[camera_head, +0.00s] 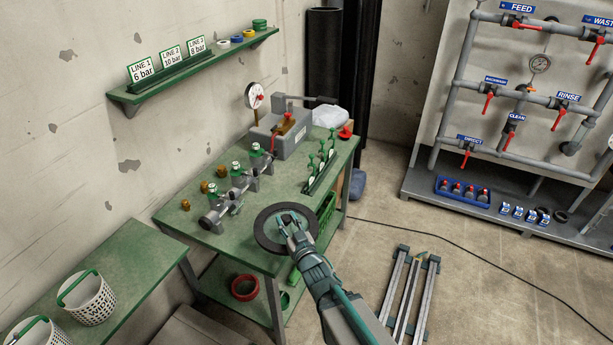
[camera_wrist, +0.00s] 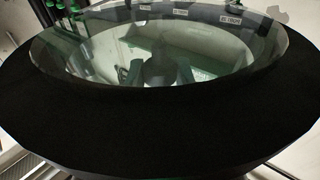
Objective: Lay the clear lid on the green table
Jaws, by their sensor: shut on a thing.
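The clear lid (camera_head: 262,236) is a round clear disc with a wide black rim. My gripper (camera_head: 289,222) is shut on it near its middle. In the head view the lid overlaps the front right edge of a green table (camera_head: 226,243); the height between them is hard to tell. In the wrist view the lid (camera_wrist: 160,125) fills most of the picture, and its clear middle shows blurred things through it. A second, lower green table (camera_head: 120,262) stands at the left front.
The larger table holds pipe valves (camera_head: 235,190), a green rack (camera_head: 321,165), a grey pump box (camera_head: 283,130) and a red part (camera_head: 345,132). Its front left is mostly bare. Two patterned baskets, one here (camera_head: 90,300), stand on the lower table. Metal rails (camera_head: 410,290) lie on the floor.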

